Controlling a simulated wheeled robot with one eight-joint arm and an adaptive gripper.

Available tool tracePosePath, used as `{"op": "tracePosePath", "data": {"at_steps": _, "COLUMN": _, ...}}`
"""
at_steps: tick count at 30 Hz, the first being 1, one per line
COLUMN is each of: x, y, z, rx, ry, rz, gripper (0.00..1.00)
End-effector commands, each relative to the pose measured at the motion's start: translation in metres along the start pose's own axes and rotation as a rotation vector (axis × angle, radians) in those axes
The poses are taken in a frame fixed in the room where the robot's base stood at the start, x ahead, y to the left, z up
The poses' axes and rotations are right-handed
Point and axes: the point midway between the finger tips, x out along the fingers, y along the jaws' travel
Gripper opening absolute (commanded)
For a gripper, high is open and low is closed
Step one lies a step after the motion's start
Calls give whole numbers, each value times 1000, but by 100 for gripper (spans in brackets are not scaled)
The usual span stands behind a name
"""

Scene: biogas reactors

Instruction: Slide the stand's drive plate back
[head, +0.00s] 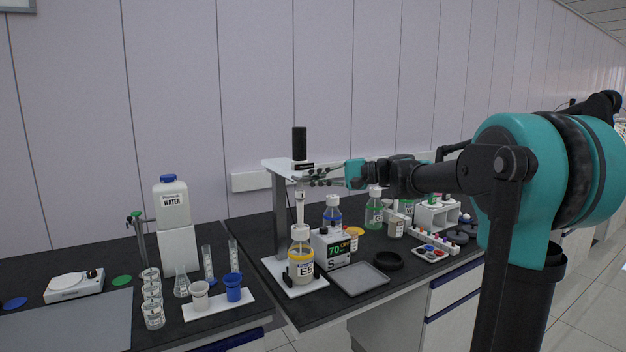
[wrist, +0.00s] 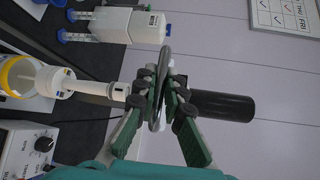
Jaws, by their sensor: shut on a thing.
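The stand has a grey column (head: 280,215) on a white base and a pale drive plate (head: 280,167) at its top. A black drive cylinder (head: 299,142) stands up from the plate, and a white shaft (head: 299,207) hangs below it toward the yellow-ringed bottle E5 (head: 300,262). My gripper (head: 314,178) reaches in from the right at plate height. The cylinder (wrist: 225,106) and shaft (wrist: 95,88) show on opposite sides of the plate. The fingers partly hide the plate.
A heater box reading 70 (head: 333,248) stands right of the bottle, with a grey tray (head: 360,278) in front. Several bottles stand behind it. A water canister (head: 171,205) and small glassware stand at left. The wall is close behind the bench.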

Motion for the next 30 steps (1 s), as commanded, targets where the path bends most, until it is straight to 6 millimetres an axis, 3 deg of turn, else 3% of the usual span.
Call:
{"op": "tracePosePath", "data": {"at_steps": 11, "x": 4, "y": -1, "z": -4, "rx": 0, "ry": 0, "rz": 1, "gripper": 0}}
{"op": "tracePosePath", "data": {"at_steps": 24, "x": 68, "y": -21, "z": -69, "rx": 0, "ry": 0, "rz": 0, "gripper": 0}}
{"op": "tracePosePath", "data": {"at_steps": 30, "x": 87, "y": -27, "z": -88, "rx": 0, "ry": 2, "rz": -1, "gripper": 0}}
